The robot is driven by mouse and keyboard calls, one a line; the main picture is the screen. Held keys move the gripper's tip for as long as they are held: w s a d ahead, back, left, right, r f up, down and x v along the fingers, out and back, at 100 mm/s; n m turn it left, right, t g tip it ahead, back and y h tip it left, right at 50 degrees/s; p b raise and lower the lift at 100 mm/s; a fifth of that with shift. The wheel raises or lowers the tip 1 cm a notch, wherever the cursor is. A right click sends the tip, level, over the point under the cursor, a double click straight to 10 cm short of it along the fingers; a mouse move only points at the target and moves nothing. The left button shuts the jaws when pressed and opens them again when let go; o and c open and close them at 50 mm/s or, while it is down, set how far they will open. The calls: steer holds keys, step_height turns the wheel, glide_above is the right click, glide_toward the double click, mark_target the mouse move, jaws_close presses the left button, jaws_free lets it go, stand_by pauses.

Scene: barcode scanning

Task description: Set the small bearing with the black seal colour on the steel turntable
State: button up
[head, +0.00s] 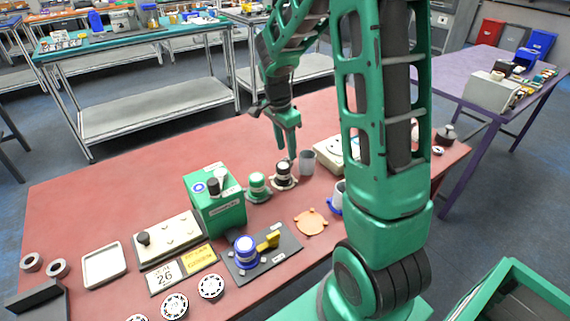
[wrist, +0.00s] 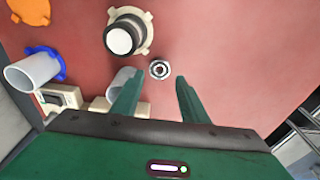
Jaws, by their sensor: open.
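A small ring-shaped bearing (wrist: 160,69) lies flat on the red table in the wrist view, with a grey rim and a dark band inside. It sits just beyond and between my fingertips. In the head view it does not show clearly; my gripper seems to cover the spot. My gripper (head: 291,150) points down over the far part of the table. In the wrist view its two green fingers (wrist: 155,88) are apart with nothing held. I cannot clearly make out the steel turntable; a pale device with a round top (head: 328,150) is partly hidden behind my arm.
A beige-flanged black post (wrist: 122,38) with a white top stands close to the bearing. A grey cup (head: 307,161) is beside my fingers. A blue-based cup (wrist: 35,71), an orange plate (head: 311,221) and a green box (head: 216,205) stand nearby. Right of the bearing the table is clear.

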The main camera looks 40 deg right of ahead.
step_height(320, 180, down, 4)
steer(key=shift+d+f, duration=0.1)
steer(key=shift+c, duration=0.2)
steer(key=c, duration=0.9)
